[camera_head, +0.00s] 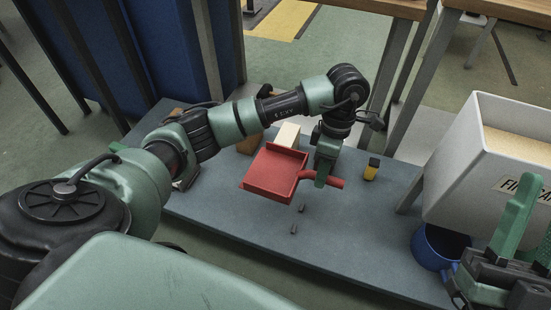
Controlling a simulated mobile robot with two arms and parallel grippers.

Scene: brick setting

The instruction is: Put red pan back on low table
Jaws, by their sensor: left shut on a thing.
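The red pan (272,172) is a shallow square scoop with a short handle on its right. My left gripper (322,180) reaches down from above and is shut on the handle. The pan is over the low table (360,258), a wide blue-grey top close to the floor. I cannot tell whether the pan touches the top or hangs just above it. My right gripper (527,235) is at the lower right, apart from the pan, with its green fingers spread and nothing seen between them.
A pale block (288,134) and a brown block (249,144) lie behind the pan. A small yellow and black item (371,170) stands to its right. Small dark pieces (294,229) lie in front. A white bin (470,165) and a blue bucket (437,249) are at right.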

